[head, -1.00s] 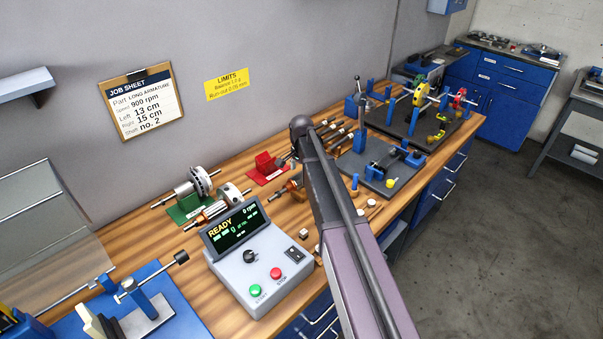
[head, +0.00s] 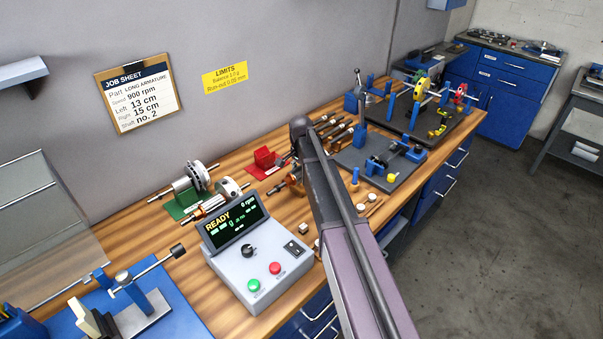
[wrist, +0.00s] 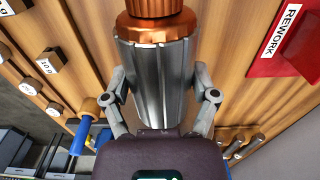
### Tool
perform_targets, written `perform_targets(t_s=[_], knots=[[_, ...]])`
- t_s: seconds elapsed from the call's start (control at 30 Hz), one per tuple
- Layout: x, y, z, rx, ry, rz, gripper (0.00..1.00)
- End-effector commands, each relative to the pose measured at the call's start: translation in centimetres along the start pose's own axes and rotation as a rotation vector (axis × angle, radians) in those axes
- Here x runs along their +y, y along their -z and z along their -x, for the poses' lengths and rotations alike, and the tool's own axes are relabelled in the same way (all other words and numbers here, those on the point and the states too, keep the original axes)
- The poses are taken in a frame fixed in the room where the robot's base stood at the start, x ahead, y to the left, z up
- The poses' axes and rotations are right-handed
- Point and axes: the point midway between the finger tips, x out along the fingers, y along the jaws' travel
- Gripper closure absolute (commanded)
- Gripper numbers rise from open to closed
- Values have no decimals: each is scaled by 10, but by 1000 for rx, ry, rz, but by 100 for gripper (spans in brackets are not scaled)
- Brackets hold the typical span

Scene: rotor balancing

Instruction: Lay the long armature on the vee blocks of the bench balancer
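The long armature (wrist: 155,65) fills the middle of the wrist view, with a grey slotted core and copper windings at its top end. My gripper (wrist: 159,88) has a finger against each side of the core and appears shut on it. In the head view my arm hides most of the gripper; copper of the armature (head: 293,180) shows just left of the arm. The bench balancer's blue base (head: 187,317) is at the lower left, partly out of frame, with uprights on it. Its vee blocks cannot be made out clearly.
A control box (head: 262,272) reading READY stands between my arm and the balancer. Left of the arm are a green stand (head: 177,208) with a rotor, another copper-wound rotor (head: 207,207) and the red REWORK tray (head: 262,171). A clear guard (head: 40,220) stands behind the balancer.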

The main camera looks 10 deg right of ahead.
Motion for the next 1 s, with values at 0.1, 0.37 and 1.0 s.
perform_targets(t_s=[0.1,0.37,1.0], knots=[[1,0,0,0,-2,0,85],[0,-1,6,0,-2,1,85],[0,-1,44,0,-1,1,85]])
